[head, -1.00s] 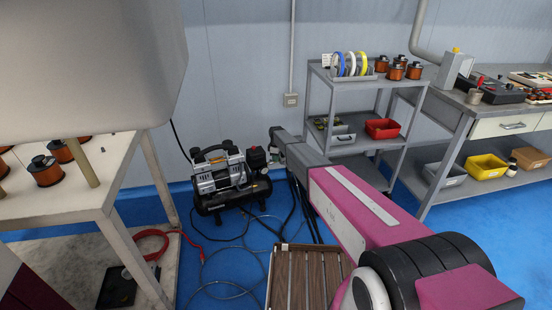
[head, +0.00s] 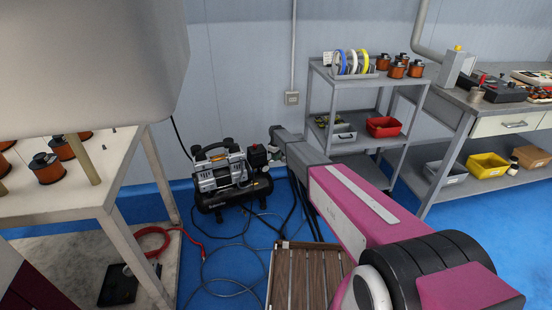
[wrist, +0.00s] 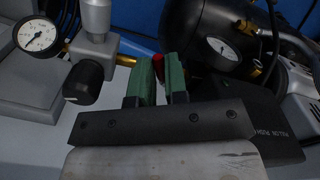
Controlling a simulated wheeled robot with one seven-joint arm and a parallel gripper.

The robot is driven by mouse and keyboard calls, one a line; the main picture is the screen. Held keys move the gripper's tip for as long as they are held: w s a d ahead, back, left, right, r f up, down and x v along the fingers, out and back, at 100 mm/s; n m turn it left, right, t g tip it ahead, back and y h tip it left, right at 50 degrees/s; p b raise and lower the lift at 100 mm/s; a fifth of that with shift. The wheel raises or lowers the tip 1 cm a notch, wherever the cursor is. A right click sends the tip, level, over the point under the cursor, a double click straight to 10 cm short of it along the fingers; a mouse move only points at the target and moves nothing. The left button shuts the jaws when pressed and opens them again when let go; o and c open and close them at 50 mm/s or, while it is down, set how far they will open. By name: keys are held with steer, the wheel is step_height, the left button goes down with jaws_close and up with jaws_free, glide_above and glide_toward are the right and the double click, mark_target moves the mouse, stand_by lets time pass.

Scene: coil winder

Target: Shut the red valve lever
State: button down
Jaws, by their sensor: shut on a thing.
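The air compressor (head: 230,178) stands on the blue floor against the wall in the head view. My arm reaches down to its right end, and my gripper's tips are too small to make out there. In the wrist view my gripper (wrist: 160,80) has two green finger pads, closed on the red valve lever (wrist: 159,64). Only a little red shows between and behind the pads; the rest of the lever is hidden, so I cannot tell its angle. A brass fitting (wrist: 126,60) lies just left of the pads.
In the wrist view a pressure gauge (wrist: 38,36) and black knob (wrist: 84,82) sit left, and another gauge (wrist: 222,48) sits right on the black tank. Hoses cross the floor. A wooden slatted pallet (head: 300,280), white table (head: 120,190) and grey cart (head: 340,80) stand around.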

steer(key=c, duration=1.1)
jaws_free()
steer(key=shift+c, duration=0.2)
steer(key=shift+r, duration=0.15)
step_height(320, 180, up, 11)
steer(key=shift+f, duration=0.2)
